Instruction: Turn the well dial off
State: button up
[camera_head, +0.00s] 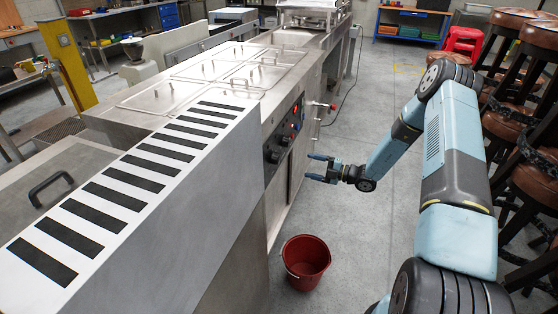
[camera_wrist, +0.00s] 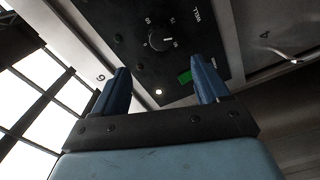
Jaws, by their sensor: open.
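The control panel (camera_head: 284,133) is a dark strip on the front of the steel counter, with several black knobs and small lights. In the wrist view, a round black dial (camera_wrist: 160,40) sits on the black panel, with pale markings around it and the word WELL beside it. A pale mark shows near its edge; its exact setting is too small to read. My gripper (camera_head: 311,167) is open and empty, in front of and below the panel, apart from it. In the wrist view, its blue fingers (camera_wrist: 161,76) are spread, with the dial beyond and between them.
A green patch (camera_wrist: 184,77) and a lit white lamp (camera_wrist: 158,92) show by the dial. A red bucket (camera_head: 306,262) stands on the floor below my gripper. A striped steel box (camera_head: 190,215) is at the near left. Brown stools (camera_head: 535,130) crowd the right. The floor between is clear.

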aim_at(276, 158)
jog(key=x, duration=1.4)
jog(key=shift+f, duration=0.15)
jog(key=shift+d, duration=0.15)
jog(key=shift+c, duration=0.2)
jog(key=c, duration=0.9)
jog(key=shift+a, duration=0.2)
jog(key=shift+c, duration=0.5)
jog(key=shift+d, duration=0.1)
